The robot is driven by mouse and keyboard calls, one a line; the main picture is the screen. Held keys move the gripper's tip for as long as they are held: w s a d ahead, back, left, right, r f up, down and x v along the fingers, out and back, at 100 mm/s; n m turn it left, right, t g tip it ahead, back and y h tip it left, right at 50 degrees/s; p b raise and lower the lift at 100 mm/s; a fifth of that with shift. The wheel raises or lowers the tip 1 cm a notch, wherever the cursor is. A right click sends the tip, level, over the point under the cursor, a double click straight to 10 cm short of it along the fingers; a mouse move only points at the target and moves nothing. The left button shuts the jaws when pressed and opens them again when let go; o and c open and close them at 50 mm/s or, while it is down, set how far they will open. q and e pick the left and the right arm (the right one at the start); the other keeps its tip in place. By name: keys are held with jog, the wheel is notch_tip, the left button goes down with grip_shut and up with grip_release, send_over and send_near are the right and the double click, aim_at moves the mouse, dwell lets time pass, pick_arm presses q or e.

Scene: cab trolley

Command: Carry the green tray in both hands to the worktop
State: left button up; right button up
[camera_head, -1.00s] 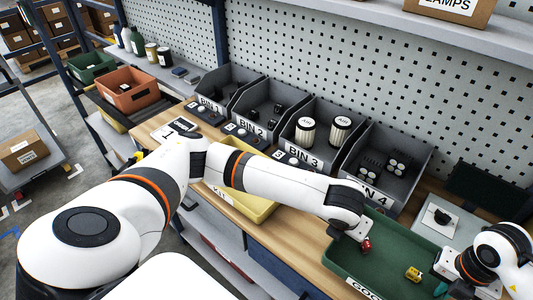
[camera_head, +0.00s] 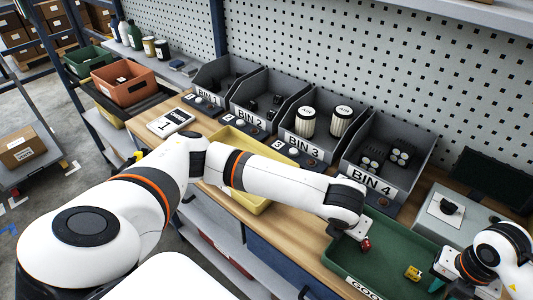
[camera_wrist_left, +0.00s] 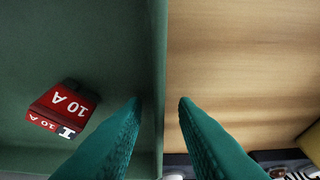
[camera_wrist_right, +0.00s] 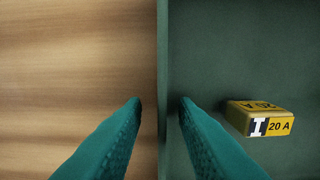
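The green tray (camera_head: 390,238) is level over the wooden worktop at the lower right of the head view, its front label partly cut off. A red 10 A block (camera_head: 366,244) and a yellow 20 A block (camera_head: 413,272) lie in it. I cannot tell whether the tray's underside touches the worktop (camera_head: 300,228).
Grey bins (camera_head: 372,184) stand along the back, behind the tray. A yellow tray (camera_head: 225,140) lies to the left, partly behind my left arm. A light grey box (camera_head: 440,215) and a dark panel (camera_head: 495,178) stand close behind the tray's right side.

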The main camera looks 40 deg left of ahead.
pick_arm(q)
jog(key=shift+r, duration=0.1)
jog(key=v, duration=1.1)
jog(key=shift+s+r, duration=0.2)
jog(key=shift+r, duration=0.1)
pick_arm(e)
notch_tip(320, 180, up, 12)
